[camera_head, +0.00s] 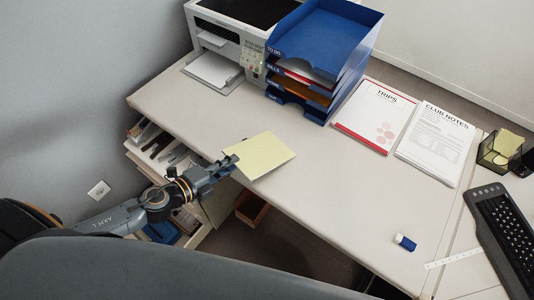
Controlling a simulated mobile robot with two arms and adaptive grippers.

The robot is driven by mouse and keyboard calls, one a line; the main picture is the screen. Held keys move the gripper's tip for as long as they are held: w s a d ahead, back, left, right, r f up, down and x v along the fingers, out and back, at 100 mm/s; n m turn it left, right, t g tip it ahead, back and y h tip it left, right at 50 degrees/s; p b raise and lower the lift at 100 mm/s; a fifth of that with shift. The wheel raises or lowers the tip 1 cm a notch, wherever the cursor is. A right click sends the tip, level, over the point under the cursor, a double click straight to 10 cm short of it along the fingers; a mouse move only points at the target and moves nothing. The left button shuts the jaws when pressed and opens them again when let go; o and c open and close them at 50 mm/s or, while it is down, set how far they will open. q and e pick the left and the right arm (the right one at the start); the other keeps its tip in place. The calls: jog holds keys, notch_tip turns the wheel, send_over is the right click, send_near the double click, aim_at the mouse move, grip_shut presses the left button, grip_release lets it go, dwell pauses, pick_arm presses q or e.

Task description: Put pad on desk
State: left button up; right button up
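The pad (262,155) is a flat, pale yellow sheet-like block near the front left edge of the desk (345,213). My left gripper (231,162) reaches in from the left and has its fingertips at the pad's left edge, shut on it. Most of the pad overlaps the desk top in the picture; I cannot tell whether it touches the surface or is held just above it. The far fingertip contact is small and partly hidden. My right gripper is not in view.
A blue tray stack (327,45) and a printer (222,38) stand at the back. Papers titled Trips (370,112) and Club Notes (436,142) lie right of them. A blue-and-white eraser (405,242) and a keyboard (506,235) are at right. The desk's middle is clear.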

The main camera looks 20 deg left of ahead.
pick_arm(q)
jog(key=shift+v, duration=0.95)
notch_tip(320, 180, up, 7)
jog(key=s+a+p, duration=0.1)
jog(key=s+p, duration=0.1)
jog(key=p, duration=0.3)
jog(key=shift+s+a, duration=0.2)
jog(key=shift+s, duration=0.05)
